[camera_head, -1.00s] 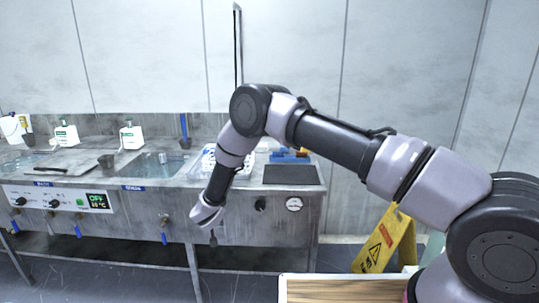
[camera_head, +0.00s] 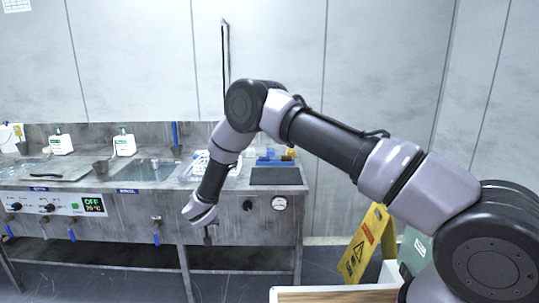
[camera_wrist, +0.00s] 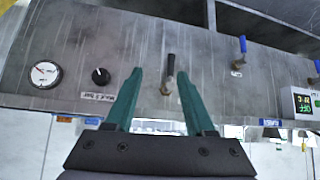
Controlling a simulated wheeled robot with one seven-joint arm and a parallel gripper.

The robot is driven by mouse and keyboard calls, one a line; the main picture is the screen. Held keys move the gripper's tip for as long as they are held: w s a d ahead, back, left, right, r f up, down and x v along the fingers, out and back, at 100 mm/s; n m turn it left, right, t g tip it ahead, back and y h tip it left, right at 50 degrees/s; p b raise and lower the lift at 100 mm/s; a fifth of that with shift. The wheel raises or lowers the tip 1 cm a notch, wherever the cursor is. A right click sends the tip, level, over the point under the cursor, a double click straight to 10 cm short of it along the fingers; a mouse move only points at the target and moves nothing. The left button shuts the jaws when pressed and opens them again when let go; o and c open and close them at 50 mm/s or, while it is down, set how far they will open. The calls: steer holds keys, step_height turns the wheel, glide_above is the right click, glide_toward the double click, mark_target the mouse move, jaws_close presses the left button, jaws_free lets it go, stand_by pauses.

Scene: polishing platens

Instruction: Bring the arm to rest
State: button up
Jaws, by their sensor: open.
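My arm reaches from the right of the head view to the left and bends down at the elbow. My gripper (camera_head: 208,234) hangs in front of the metal bench (camera_head: 237,222), low by its front panel. In the wrist view my gripper (camera_wrist: 155,92) shows two green fingers spread apart with nothing between them. Beyond the fingers is the bench's front panel, with a tap (camera_wrist: 168,75) seen in the gap. I cannot tell how far the fingers are from the panel.
The bench holds sinks (camera_head: 150,170), a dark mat (camera_head: 275,176) and white bottles (camera_head: 124,142). A gauge (camera_head: 279,203) sits on its front. A yellow floor sign (camera_head: 366,243) and a wooden-topped surface (camera_head: 335,296) stand nearer on the right. Floor before the bench is clear.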

steer(key=w+d+r+m+h, duration=0.1)
steer(key=w+d+r+h, duration=0.15)
steer(key=d+r, duration=0.7)
steer(key=w+d+r+m+h, duration=0.15)
steer(key=w+d+r, duration=0.35)
steer(key=r, duration=0.7)
steer(key=s+d+r+m+g, duration=0.1)
steer(key=s+d+r, duration=0.2)
steer(key=d+r, duration=0.55)
steer(key=s+d+r+m+g, duration=0.1)
steer(key=s+d+r, duration=0.2)
steer(key=d+r, duration=0.6)
steer(key=s+d+r+m+g, duration=0.1)
steer(key=s+d+r, duration=0.3)
steer(key=s+d, duration=0.2)
steer(key=s+d+r+m, duration=0.1)
steer(key=s+d+r, duration=0.3)
steer(key=s+d, duration=0.25)
steer(key=s+d+r+y, duration=0.1)
steer(key=s+r+y, duration=0.1)
steer(key=s, duration=0.7)
steer(key=s+d+r+t+y, duration=0.1)
steer(key=s+d+r+y, duration=0.1)
steer(key=s, duration=0.8)
steer(key=shift+y, duration=0.4)
steer(key=shift+n, duration=0.25)
